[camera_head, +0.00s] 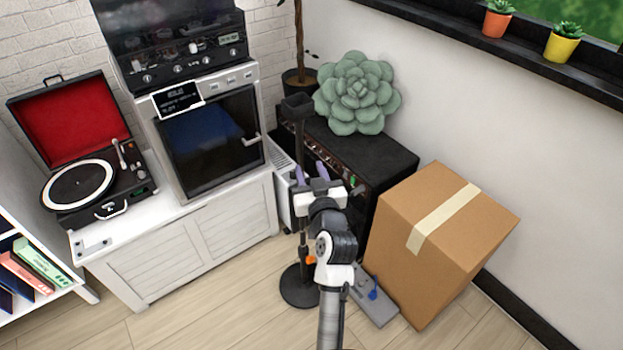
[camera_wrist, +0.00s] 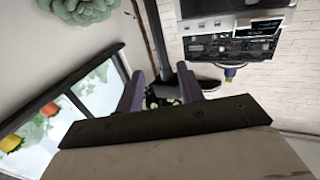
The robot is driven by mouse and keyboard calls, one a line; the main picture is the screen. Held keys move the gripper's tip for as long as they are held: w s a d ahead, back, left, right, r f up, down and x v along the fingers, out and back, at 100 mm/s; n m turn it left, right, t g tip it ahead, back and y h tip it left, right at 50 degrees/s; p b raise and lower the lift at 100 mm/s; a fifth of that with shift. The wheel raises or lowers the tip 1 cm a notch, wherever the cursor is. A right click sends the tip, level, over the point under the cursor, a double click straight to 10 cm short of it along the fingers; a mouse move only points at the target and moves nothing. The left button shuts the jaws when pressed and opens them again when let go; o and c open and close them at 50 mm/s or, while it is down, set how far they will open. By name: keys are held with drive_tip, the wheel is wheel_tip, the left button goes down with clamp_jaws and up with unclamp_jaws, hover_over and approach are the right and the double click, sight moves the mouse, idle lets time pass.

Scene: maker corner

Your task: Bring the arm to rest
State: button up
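My gripper (camera_head: 310,172) is raised in the middle of the head view, in front of the black amplifier. Its two purple fingers point away from me and stand apart. In the wrist view the gripper (camera_wrist: 161,88) also shows its fingers apart, with nothing held between them. My arm runs up from the bottom edge of the head view and hides part of the amplifier and of a dark stand behind it.
A cardboard box (camera_head: 429,243) stands right of my arm. The black amplifier (camera_head: 390,163) bears a green succulent cushion (camera_head: 358,94). A dark stand (camera_head: 301,287) is close behind my arm. A white cabinet (camera_head: 185,249) with a turntable (camera_head: 85,185) and oven (camera_head: 213,143) is left.

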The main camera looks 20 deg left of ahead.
drive_tip(key=shift+s+d, duration=0.2)
drive_tip(key=shift+s, duration=0.15)
